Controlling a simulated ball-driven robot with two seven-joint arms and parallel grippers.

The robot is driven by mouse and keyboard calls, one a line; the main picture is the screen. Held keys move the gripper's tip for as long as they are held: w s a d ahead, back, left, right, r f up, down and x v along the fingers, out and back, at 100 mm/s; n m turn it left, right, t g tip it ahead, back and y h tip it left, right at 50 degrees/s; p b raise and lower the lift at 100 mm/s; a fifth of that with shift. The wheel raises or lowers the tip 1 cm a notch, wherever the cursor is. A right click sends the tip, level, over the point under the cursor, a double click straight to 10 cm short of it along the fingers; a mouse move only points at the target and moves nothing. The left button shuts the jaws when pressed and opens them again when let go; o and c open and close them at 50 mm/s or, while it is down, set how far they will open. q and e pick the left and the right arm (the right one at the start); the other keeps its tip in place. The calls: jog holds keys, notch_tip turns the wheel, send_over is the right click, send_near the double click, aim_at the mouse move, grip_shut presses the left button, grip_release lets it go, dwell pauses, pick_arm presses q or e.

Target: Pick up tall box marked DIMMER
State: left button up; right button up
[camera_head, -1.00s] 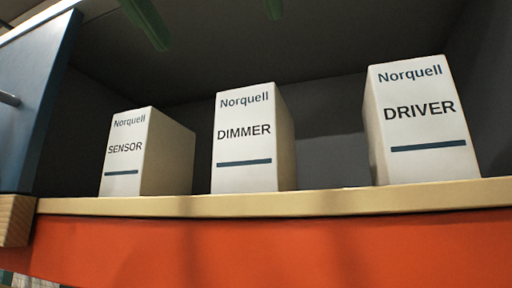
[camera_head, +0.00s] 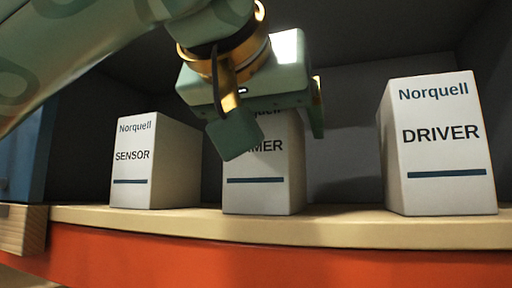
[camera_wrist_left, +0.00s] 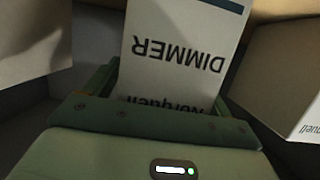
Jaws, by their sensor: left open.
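The tall white DIMMER box (camera_head: 264,190) stands upright on the shelf between two other boxes. My left gripper (camera_head: 276,138) comes in from the upper left and is in front of its upper part, hiding its top and part of its lettering. In the left wrist view the DIMMER box (camera_wrist_left: 185,50) appears upside down, between the open fingers of my left gripper (camera_wrist_left: 165,90). I cannot tell whether either finger touches the box. My right gripper is not in view.
The white SENSOR box (camera_head: 135,165) stands to the left and the white DRIVER box (camera_head: 440,150) to the right, with gaps between. The pale shelf edge (camera_head: 340,231) runs above an orange front (camera_head: 300,265). A blue door panel (camera_head: 28,160) is at the left.

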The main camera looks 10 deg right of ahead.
pick_arm(q)
jog(key=shift+s, duration=0.1)
jog(key=shift+s+a, duration=0.1)
jog(key=shift+s, duration=0.05)
jog(key=c, duration=1)
jog(key=shift+c, duration=1.2)
